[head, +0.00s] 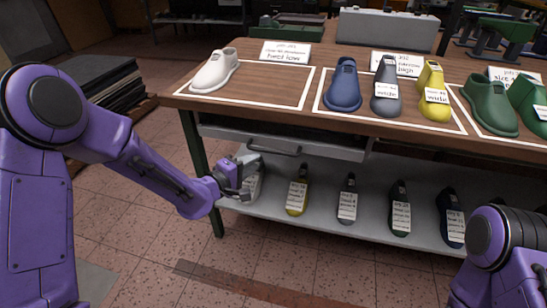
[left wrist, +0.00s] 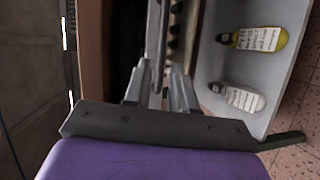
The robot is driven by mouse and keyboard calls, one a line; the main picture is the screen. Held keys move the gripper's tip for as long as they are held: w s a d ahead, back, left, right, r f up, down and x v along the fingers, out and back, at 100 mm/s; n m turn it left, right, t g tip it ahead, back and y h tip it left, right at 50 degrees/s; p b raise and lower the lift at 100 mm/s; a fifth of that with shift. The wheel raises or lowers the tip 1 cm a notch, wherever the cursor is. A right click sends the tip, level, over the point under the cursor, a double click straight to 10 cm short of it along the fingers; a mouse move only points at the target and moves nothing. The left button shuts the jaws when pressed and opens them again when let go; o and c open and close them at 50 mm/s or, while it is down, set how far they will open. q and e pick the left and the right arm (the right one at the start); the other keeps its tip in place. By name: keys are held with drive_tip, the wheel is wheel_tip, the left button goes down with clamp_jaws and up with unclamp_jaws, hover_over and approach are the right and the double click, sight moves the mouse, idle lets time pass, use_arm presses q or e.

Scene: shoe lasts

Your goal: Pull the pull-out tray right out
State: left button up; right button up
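The pull-out tray (head: 325,149) is a shallow grey drawer under the table top, with a dark bar handle (head: 274,149) on its front. It looks pushed in or nearly so. My left gripper (head: 252,163) is just below and in front of the handle's left end. In the left wrist view its two fingers (left wrist: 160,75) stand apart, with a grey edge behind or between them; I cannot tell whether they touch it. The tray's inside is hidden. My right gripper is not in view; only part of that arm shows at lower right.
A lower shelf (head: 323,211) holds several labelled shoe lasts, including a yellow one (head: 298,192); a pale one sits close behind my left gripper. More lasts stand on the table top (head: 283,113). The floor in front (head: 300,260) is clear.

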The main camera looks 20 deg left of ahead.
sight(272, 152)
use_arm(q)
drive_tip(key=shift+n, duration=0.5)
drive_tip(key=x, duration=1)
drive_tip(key=shift+w+d+f, duration=0.15)
drive_tip(key=shift+d+f, duration=0.05)
drive_tip(key=shift+f, duration=0.05)
clamp_jaws()
